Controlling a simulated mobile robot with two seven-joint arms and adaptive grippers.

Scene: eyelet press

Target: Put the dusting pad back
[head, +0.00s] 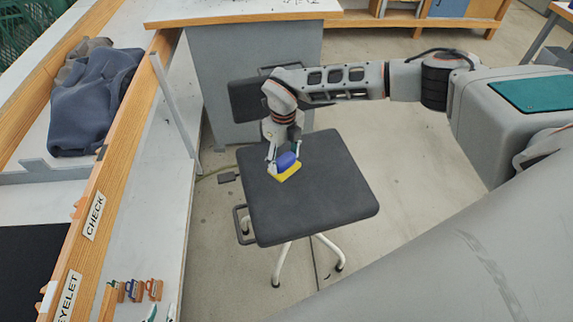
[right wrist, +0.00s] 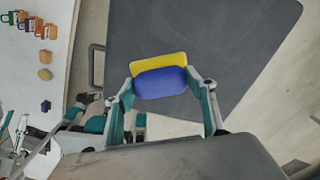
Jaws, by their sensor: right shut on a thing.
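The dusting pad (head: 288,171) has a blue top and a yellow base. My right gripper (head: 284,163) is shut on its blue part, with a finger on either side. The pad is over the dark stool seat (head: 335,190), near its far left part; I cannot tell whether it touches the seat. In the right wrist view the pad (right wrist: 160,84) sits between the fingertips of my right gripper (right wrist: 163,82), its yellow edge showing beyond the blue.
A long bench with wooden rails labelled CHECK (head: 94,215) and EYELET runs along the left. Dark blue cloth (head: 95,97) lies on it. Several small coloured items (head: 132,290) stand at its near end. A grey-sided table (head: 245,95) stands behind the stool. Open floor lies right of the stool.

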